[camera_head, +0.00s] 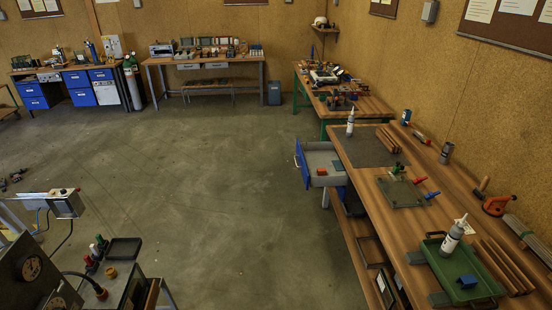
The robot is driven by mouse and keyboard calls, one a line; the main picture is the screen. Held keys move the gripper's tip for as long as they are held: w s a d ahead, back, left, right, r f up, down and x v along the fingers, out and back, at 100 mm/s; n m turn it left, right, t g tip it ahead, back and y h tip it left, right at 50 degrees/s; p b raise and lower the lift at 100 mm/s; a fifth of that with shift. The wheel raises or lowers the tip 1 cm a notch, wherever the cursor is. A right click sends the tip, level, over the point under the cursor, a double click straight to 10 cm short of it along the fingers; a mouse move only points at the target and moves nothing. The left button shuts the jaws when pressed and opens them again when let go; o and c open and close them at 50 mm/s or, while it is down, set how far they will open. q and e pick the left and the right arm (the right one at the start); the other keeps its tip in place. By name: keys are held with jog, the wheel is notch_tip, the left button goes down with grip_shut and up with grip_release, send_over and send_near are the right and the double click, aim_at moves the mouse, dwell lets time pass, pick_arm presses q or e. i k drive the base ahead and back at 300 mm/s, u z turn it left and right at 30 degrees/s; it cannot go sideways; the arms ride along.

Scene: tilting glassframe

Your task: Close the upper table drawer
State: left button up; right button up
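The table drawer (322,160) is pulled out from the left side of the long wooden table (399,206) at right. Its blue front panel (301,165) stands well clear of the table, facing left. The grey inside is visible, with an orange block (321,171) and a small blue item at its edge. Blue cabinet parts show just under the tabletop. Any lower drawer is hard to make out. Neither of my grippers is in view.
The table holds a white bottle (350,123), a green tray (465,268) and several tools. Open grey floor (215,190) lies left of the drawer. A bench with gauges (32,268) fills the lower left. Other workbenches line the back wall.

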aim_at(312, 156)
jog(key=u, duration=0.15)
jog(key=i, duration=1.35)
jog(key=z, duration=0.6)
